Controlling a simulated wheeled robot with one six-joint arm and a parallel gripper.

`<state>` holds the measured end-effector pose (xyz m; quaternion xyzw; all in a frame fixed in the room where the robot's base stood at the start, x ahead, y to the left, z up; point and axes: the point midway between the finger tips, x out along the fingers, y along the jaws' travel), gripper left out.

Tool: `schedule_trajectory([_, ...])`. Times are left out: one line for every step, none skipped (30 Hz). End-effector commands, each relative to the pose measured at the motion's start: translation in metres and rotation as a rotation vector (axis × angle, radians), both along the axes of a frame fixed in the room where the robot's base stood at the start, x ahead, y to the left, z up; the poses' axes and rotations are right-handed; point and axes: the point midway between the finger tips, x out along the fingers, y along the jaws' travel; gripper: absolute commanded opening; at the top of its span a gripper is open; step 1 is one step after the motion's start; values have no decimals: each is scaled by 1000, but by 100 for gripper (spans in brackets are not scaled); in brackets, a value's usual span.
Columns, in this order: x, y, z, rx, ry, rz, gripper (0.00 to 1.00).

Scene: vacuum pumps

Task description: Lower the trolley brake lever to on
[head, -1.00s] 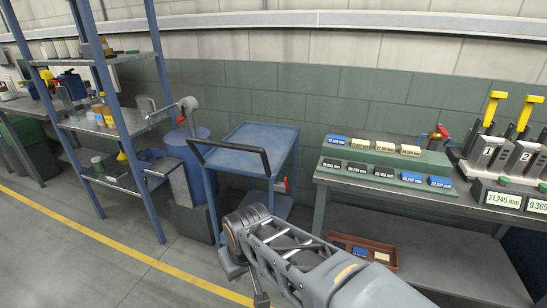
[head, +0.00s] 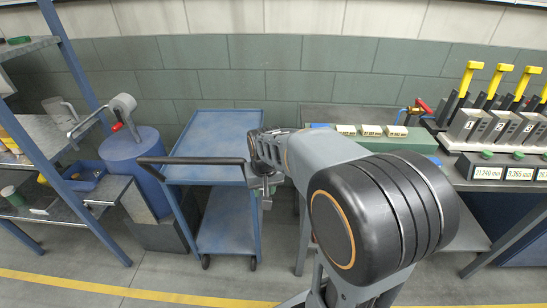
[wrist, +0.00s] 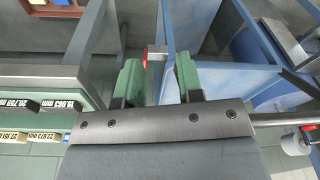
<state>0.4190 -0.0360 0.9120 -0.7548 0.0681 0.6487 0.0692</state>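The blue trolley (head: 213,145) stands against the wall in the head view, with a black push handle on its left. Its blue side also shows in the wrist view (wrist: 190,50). A small red and grey lever (wrist: 155,53) sits beside that side, just beyond and between my fingertips; its exact setting is hard to tell. The lever is hidden behind my arm in the head view. My gripper (wrist: 157,78) is open, with green-padded fingers apart and nothing between them. In the head view my gripper (head: 264,188) points down by the trolley's right edge.
A workbench (head: 465,178) with gauge blocks and yellow-handled units stands close on the right. A blue drum (head: 135,155) and a shelf rack (head: 75,140) stand left of the trolley. The floor in front is open, crossed by a yellow line.

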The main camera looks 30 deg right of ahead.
Motion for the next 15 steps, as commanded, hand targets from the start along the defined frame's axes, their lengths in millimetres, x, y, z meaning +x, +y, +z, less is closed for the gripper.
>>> schedule_trajectory([21,-10,8,5,28,-38,34])
schedule_trajectory([32,-16,6,8,39,-59,34])
schedule_trajectory([46,-24,3,11,52,-88,34])
schedule_trajectory([54,-30,0,13,61,-107,34])
schedule_trajectory([62,-35,-4,15,71,-124,34])
schedule_trajectory([72,-41,-9,18,79,-146,34])
schedule_trajectory([78,-46,-12,19,88,-160,34])
schedule_trajectory([84,-50,-16,21,95,-174,34])
schedule_trajectory([91,-56,-21,23,103,-190,34])
schedule_trajectory([96,-59,-25,25,108,-202,34])
schedule_trajectory([100,-63,-29,26,115,-213,34])
schedule_trajectory([105,-67,-34,27,122,-226,34])
schedule_trajectory([109,-70,-38,28,126,-235,34])
schedule_trajectory([112,-72,-41,29,131,-244,34])
schedule_trajectory([115,-75,-45,31,135,-253,34])
